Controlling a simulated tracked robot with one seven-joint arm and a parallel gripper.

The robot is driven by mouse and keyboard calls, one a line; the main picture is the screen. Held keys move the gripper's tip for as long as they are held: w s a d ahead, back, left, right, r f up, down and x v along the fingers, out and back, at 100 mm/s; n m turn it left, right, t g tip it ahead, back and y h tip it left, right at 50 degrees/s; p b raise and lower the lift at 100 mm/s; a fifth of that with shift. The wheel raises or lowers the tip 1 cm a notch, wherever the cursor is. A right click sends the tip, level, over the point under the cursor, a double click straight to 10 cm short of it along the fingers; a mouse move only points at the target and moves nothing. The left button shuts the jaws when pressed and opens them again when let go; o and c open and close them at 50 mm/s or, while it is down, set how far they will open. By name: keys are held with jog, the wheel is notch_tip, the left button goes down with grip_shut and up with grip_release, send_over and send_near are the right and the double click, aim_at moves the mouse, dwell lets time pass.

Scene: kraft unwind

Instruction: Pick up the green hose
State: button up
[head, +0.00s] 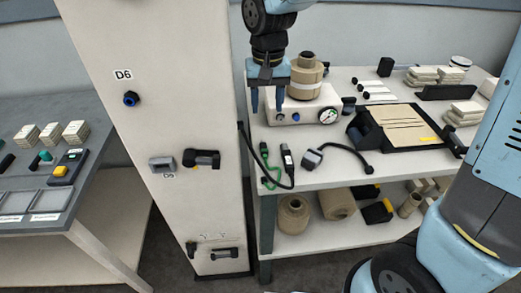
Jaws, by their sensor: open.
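The green hose (267,174) is a short, thin, looped piece on the left end of the white table. A black cable (290,180) curves around and partly over it. My gripper (269,106) points down above the back left part of the table, with two blue fingers apart and nothing visible between them. It is above and behind the hose, apart from it in the picture. The hose's far end is hard to make out among the black cables.
A white box with a gauge (295,114) and a kraft roll (305,78) stand close to my gripper. A white panel (165,100) rises to the left. A black tray (395,131) sits farther right.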

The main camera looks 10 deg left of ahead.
send_over(264, 148)
jog(key=f, duration=0.8)
jog(key=shift+w+f, duration=0.2)
jog(key=shift+f, duration=0.15)
jog(key=f, duration=0.4)
jog(key=shift+s+f, duration=0.1)
jog(key=shift+s, duration=0.2)
jog(key=shift+f, duration=0.65)
grip_shut()
